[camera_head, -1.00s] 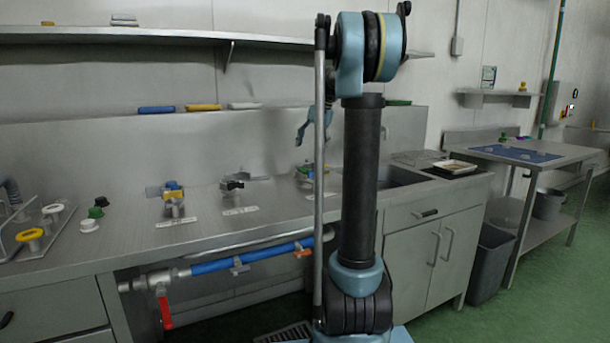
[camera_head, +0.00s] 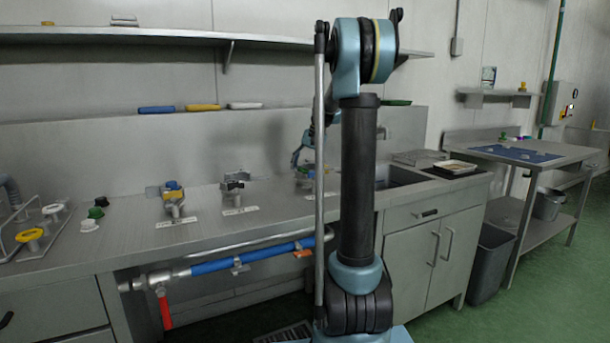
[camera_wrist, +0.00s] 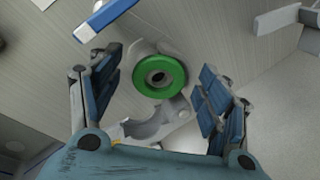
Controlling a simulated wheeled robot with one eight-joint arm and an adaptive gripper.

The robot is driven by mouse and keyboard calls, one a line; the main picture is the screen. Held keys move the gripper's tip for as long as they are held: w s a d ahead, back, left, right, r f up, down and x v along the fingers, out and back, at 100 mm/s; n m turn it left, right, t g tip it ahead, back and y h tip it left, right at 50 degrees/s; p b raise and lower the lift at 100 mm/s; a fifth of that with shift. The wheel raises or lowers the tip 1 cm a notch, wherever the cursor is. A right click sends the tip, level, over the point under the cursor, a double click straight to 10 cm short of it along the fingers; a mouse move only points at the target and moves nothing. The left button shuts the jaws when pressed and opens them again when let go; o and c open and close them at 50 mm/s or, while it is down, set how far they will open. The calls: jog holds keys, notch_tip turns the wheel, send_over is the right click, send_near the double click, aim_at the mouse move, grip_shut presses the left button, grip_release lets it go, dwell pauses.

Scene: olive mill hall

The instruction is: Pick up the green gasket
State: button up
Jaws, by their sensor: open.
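The green gasket (camera_wrist: 178,92) is a thick ring with a dark round hole showing through its centre. In the wrist view it sits on a pale grey fitting (camera_wrist: 143,47) and lies between my open fingers, with a visible gap on each side. My gripper (camera_wrist: 160,86) is open and empty. In the head view my gripper (camera_head: 299,156) hangs over the rightmost fixture (camera_head: 303,178) on the steel counter. My arm column partly hides that fixture, and I cannot make out the gasket clearly there.
A blue bar (camera_wrist: 107,17) lies close to my left finger, and a curved grey clamp (camera_wrist: 152,128) sits just below the gasket. Two similar fixtures (camera_head: 174,201) (camera_head: 236,184) stand further left on the counter (camera_head: 215,220). The sink (camera_head: 395,177) is to the right.

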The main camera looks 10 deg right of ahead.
jog(key=c, duration=1)
jog(key=shift+r, duration=0.1)
